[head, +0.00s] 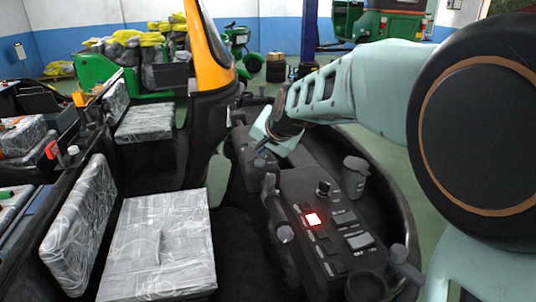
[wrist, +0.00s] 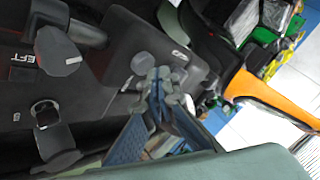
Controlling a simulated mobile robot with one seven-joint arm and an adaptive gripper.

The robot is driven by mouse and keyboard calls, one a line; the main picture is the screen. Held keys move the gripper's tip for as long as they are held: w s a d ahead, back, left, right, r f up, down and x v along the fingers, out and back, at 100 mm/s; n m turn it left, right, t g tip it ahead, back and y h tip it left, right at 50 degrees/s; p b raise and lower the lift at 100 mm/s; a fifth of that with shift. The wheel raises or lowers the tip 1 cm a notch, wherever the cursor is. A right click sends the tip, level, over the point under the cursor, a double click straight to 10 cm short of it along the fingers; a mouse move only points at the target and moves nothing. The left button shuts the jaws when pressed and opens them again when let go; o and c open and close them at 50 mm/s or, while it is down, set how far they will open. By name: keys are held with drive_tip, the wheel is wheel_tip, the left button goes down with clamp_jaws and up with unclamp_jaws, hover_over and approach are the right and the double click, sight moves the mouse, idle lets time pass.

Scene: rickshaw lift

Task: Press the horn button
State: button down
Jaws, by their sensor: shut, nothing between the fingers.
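A dark dashboard console (head: 290,190) with several buttons and knobs runs along the rickshaw's front in the head view. One button (head: 313,219) on it glows red; I cannot read its label. My gripper (head: 262,138) is at the far end of the console, away from that glowing button. In the wrist view my gripper (wrist: 160,85) is shut and empty, its fingertips close to a grey round knob (wrist: 150,65) with a small pale marking beside it. I cannot tell whether they touch. I cannot make out which control is the horn button.
A grey cup-like holder (head: 355,178) stands on the console's right side. Handle levers (head: 278,225) rise at its left edge. Plastic-wrapped seats (head: 160,240) are at left. A yellow pillar (head: 210,60) stands behind the gripper. Another grey knob (wrist: 57,50) is near a LEFT label.

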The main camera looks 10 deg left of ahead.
sight(261, 162)
drive_tip(key=shift+r, duration=0.3)
drive_tip(key=shift+r+p, duration=2)
drive_tip(key=shift+r, duration=0.45)
